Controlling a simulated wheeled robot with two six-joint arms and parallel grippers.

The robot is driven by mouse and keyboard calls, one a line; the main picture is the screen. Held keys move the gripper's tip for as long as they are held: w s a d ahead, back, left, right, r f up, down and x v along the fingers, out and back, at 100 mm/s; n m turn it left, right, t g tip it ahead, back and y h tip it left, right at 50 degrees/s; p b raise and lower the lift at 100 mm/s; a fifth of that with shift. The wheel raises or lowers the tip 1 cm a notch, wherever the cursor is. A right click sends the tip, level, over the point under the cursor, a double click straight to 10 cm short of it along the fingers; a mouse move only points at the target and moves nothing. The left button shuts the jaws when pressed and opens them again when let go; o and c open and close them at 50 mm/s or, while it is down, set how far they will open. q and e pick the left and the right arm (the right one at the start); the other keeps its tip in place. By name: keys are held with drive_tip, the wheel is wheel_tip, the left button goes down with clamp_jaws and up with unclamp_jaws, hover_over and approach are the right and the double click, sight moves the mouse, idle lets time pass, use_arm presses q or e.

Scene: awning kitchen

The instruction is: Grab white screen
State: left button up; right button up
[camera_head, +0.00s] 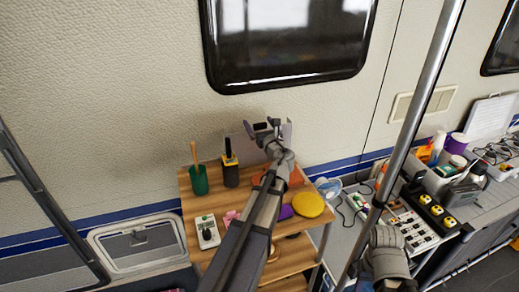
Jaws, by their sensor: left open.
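My left gripper (262,125) is open in front of the panel's upper part. I cannot tell whether its fingers touch the panel.
A green pot (200,181), a dark bottle with a yellow band (230,172), a white box (207,232) and a yellow disc (308,205) surround my left arm. A metal pole (420,105) rises on the right, before a cluttered counter.

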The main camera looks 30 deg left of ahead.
use_arm(q)
drive_tip(key=x, duration=0.2)
drive_tip(key=shift+w+a, duration=0.2)
drive_tip(key=shift+s, duration=0.1)
drive_tip(key=shift+c, duration=0.4)
clamp_jaws()
idle(0.4)
